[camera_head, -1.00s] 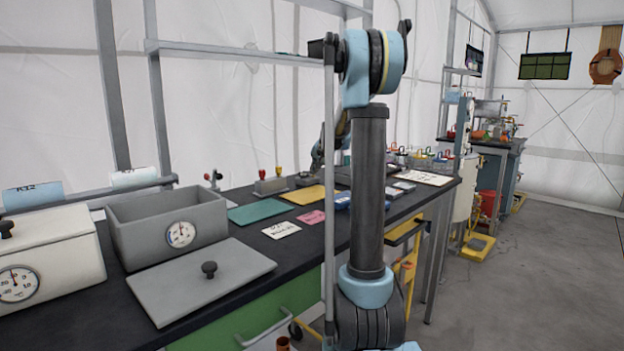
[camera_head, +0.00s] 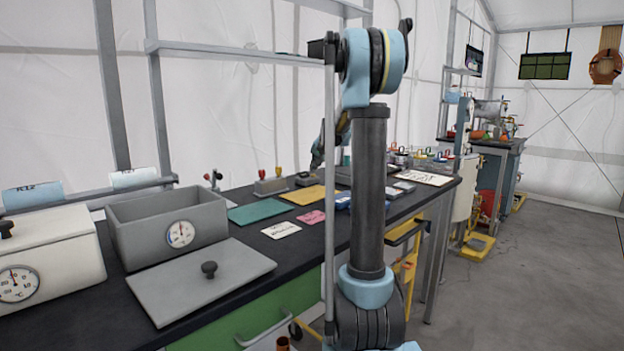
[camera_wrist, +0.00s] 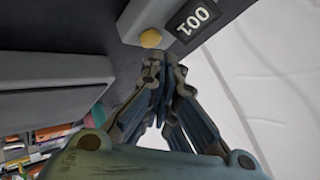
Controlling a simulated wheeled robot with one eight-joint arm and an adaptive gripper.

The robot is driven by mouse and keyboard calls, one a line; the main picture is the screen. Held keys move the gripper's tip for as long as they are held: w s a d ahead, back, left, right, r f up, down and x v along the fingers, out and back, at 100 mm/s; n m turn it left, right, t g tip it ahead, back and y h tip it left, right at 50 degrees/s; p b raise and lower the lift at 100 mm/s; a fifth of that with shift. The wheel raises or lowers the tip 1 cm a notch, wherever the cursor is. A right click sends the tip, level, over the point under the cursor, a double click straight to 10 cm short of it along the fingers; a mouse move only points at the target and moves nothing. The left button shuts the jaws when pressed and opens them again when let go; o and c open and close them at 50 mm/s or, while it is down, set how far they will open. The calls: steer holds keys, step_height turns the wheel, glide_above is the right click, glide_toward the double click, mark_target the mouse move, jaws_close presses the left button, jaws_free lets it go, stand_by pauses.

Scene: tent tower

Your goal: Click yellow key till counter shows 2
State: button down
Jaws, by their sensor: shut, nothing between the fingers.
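In the wrist view, the round yellow key (camera_wrist: 150,38) sits on the front of a grey box (camera_wrist: 150,15). Beside it is the dark counter display (camera_wrist: 197,20), which appears to read 001, seen turned around. My gripper (camera_wrist: 155,70) is shut and empty, its fingertips just below the key in the picture with a small gap apparent. In the head view my gripper (camera_head: 316,160) is small and partly behind my arm, above a small grey box (camera_head: 304,179) on the bench. The key cannot be made out there.
The dark bench (camera_head: 235,187) holds a grey bin (camera_head: 150,215), its loose lid (camera_head: 200,280), a green mat (camera_head: 262,212) and a yellow mat (camera_head: 310,195). A box with red-topped levers (camera_head: 270,186) stands left of the gripper.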

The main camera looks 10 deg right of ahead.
steer(key=shift+r, duration=0.25)
steer(key=shift+r, duration=2.4)
steer(key=shift+r, duration=0.1)
stand_by(0.3)
step_height(320, 180, up, 4)
steer(key=shift+f, duration=0.25)
steer(key=shift+f, duration=0.1)
steer(key=shift+f, duration=4.35)
